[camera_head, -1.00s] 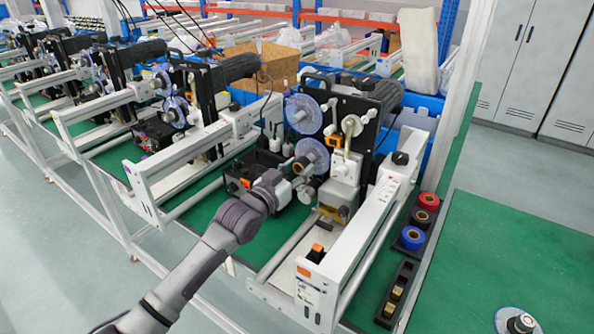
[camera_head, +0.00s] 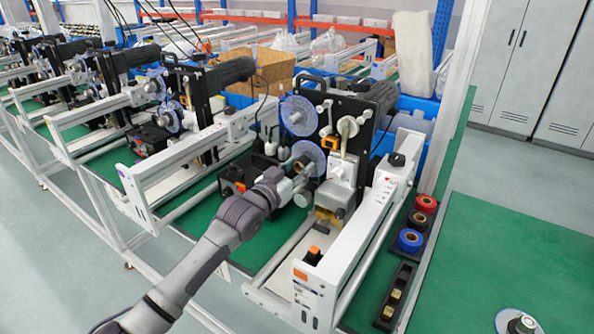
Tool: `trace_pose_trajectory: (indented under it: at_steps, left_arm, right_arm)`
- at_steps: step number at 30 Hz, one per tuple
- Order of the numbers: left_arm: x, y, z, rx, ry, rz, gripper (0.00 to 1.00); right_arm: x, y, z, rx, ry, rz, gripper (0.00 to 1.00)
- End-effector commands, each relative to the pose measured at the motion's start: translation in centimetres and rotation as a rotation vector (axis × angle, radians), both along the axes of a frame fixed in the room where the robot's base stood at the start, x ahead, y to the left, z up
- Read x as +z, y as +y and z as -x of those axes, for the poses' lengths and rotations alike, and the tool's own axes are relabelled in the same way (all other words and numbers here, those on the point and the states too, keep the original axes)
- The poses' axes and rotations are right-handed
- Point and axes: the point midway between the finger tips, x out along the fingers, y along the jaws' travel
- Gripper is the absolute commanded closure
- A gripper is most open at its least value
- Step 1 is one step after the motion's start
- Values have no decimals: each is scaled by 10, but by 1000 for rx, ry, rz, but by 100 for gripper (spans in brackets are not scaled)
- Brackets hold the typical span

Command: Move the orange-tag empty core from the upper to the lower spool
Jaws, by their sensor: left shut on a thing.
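The upper spool (camera_head: 298,115) is a clear bluish disc on the front of the black machine, right of centre. The lower spool (camera_head: 314,153) is a similar clear disc just below it. My left gripper (camera_head: 298,172) is at the lower spool's near side. It is shut on a small brownish ring, which looks like the core (camera_head: 303,163), in front of the disc's middle. The gripper hides part of the core and disc, and I cannot tell whether the core sits on the spindle. The orange tag cannot be made out. My right gripper is not in view.
White rails (camera_head: 350,235) flank the machine. Red and blue tape rolls (camera_head: 411,240) stand to its right, with a black holder (camera_head: 395,297) nearer. The green table (camera_head: 500,250) at right is mostly clear, with a round silver part (camera_head: 520,322). Similar machines stand left.

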Motion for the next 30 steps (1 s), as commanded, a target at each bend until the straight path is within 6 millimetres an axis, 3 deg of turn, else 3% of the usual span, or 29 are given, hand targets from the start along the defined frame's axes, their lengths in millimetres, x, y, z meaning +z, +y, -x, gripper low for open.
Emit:
trace_pose_trajectory:
  at_steps: [25,26,30]
  left_arm:
    - [0,-7,-10,0,-1,1,90]
    - [0,-7,-10,0,-1,1,54]
    - [0,-7,-10,0,-1,1,31]
  right_arm:
    - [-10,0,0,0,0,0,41]
    - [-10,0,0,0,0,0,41]
    - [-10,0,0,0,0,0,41]
